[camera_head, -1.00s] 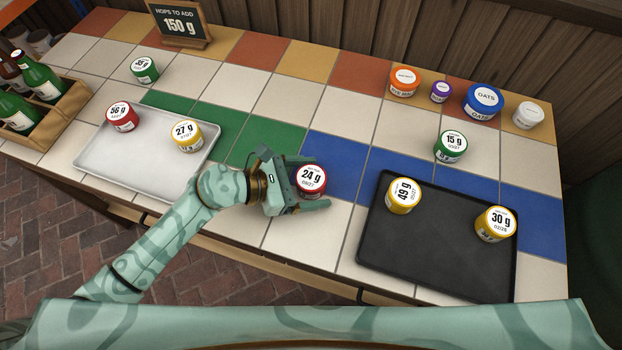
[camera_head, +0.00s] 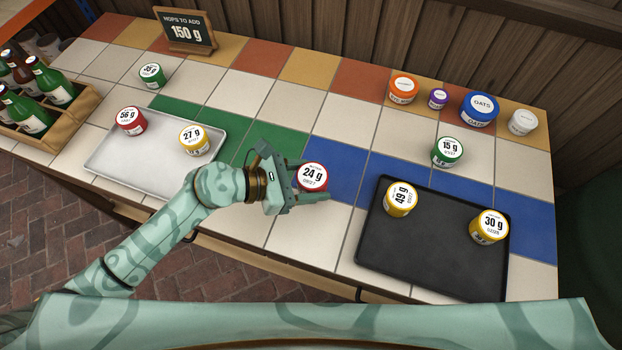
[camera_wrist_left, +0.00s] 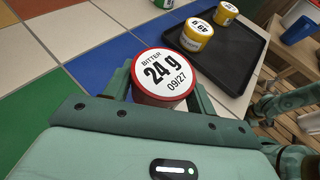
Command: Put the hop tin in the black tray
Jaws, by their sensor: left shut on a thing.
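The red hop tin marked 24 g (camera_head: 312,177) is between the fingers of my left gripper (camera_head: 308,182), left of the black tray. In the left wrist view the same tin (camera_wrist_left: 162,75) has a white lid reading "BITTER 24 g 09/27", with a finger against each side. My left gripper is shut on it. Whether the tin touches the tiles is hard to tell. The black tray (camera_head: 430,255) lies at the right and holds a yellow tin marked 49 g (camera_head: 400,198) and a yellow tin marked 30 g (camera_head: 489,227). My right gripper is not in view.
A grey tray (camera_head: 160,172) at left holds a red 56 g tin (camera_head: 131,121) and a yellow 27 g tin (camera_head: 194,140). A green 15 g tin (camera_head: 447,152) stands behind the black tray. A sign (camera_head: 186,30) reads 150 g. The black tray's front area is clear.

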